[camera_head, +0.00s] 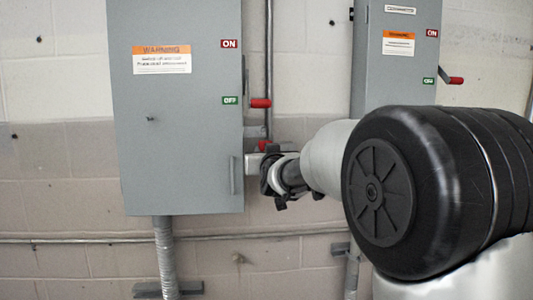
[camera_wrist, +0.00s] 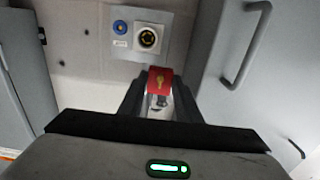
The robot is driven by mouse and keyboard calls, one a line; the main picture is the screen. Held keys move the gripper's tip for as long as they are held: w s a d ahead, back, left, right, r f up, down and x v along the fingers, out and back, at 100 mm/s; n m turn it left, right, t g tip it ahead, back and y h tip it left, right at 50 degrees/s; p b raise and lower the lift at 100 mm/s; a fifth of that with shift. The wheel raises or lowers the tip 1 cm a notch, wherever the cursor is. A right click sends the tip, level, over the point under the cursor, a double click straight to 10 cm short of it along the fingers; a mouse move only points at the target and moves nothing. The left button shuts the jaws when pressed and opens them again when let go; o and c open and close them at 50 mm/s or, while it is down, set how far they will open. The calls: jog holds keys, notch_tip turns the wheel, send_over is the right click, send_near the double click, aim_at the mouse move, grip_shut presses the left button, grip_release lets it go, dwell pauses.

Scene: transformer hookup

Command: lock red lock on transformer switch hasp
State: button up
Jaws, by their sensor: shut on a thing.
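The red lock (camera_wrist: 160,80), with a yellow key mark, sits between the fingertips of my gripper (camera_wrist: 158,92) in the wrist view. My gripper is shut on it. In the head view the lock (camera_head: 263,146) is a small red patch at the right side of the left grey transformer switch box (camera_head: 180,120). My gripper (camera_head: 262,160) is there too, partly hidden by my arm. The box's red-tipped switch handle (camera_head: 260,103) points right beside the green OFF label, above the lock. I cannot make out the hasp or whether the lock touches it.
A second grey switch box (camera_head: 393,60) with a red-tipped handle (camera_head: 454,80) stands at right, partly behind my arm. A vertical conduit (camera_head: 269,60) runs between the boxes. The wrist view shows a door handle (camera_wrist: 250,45) and a socket panel (camera_wrist: 148,38) with a blue fitting.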

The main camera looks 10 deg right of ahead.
jog(key=shift+f, duration=0.2)
jog(key=o, duration=1.3)
jog(key=shift+c, duration=0.2)
jog(key=s+b, duration=0.2)
jog(key=s, duration=0.3)
jog(key=s, duration=1.7)
jog(key=shift+s, duration=0.25)
